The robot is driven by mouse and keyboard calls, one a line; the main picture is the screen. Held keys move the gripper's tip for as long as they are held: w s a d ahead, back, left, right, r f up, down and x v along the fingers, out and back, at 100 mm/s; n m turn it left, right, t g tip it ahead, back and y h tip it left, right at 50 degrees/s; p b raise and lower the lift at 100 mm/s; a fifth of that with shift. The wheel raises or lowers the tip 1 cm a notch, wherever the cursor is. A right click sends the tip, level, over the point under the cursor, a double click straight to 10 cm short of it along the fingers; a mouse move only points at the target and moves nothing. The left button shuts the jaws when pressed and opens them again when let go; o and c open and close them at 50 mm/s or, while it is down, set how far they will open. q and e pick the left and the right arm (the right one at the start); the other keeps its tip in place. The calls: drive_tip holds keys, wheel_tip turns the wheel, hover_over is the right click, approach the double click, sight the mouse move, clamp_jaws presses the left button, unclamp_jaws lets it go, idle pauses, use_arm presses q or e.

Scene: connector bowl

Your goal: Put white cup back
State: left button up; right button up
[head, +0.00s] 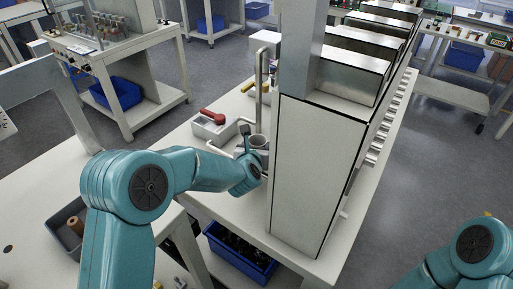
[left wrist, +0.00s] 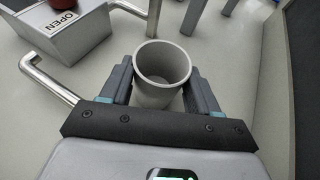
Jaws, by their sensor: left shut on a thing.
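The white cup (left wrist: 160,82) shows light grey in the left wrist view, upright, with its open top facing the camera and nothing visible inside. My left gripper (left wrist: 158,85) has one finger on each side of the cup and is shut on it. In the head view the cup (head: 258,141) is at my left gripper (head: 250,146), over the white table beside the tall cabinet. Whether the cup's base touches the table is hidden. The right arm enters at the lower right of the head view, but its gripper is out of view.
A grey box with an OPEN label (left wrist: 62,30) and a red-handled part stands left of the cup. A bent metal bar (left wrist: 45,78) is close to the left finger. The tall cabinet (head: 312,175) stands close on the right. A blue bin (head: 240,252) sits below the table.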

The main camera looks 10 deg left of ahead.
use_arm(q)
drive_tip(key=shift+s, duration=0.1)
drive_tip(key=shift+f+b, duration=0.2)
drive_tip(key=shift+b, duration=0.15)
drive_tip(key=o, duration=1.3)
drive_tip(key=shift+r, duration=0.1)
drive_tip(key=shift+r+p, duration=0.15)
drive_tip(key=shift+p, duration=0.2)
drive_tip(key=shift+s, duration=0.2)
drive_tip(key=b+v, duration=0.2)
drive_tip(key=v, duration=0.9)
drive_tip(key=shift+s+r, duration=0.2)
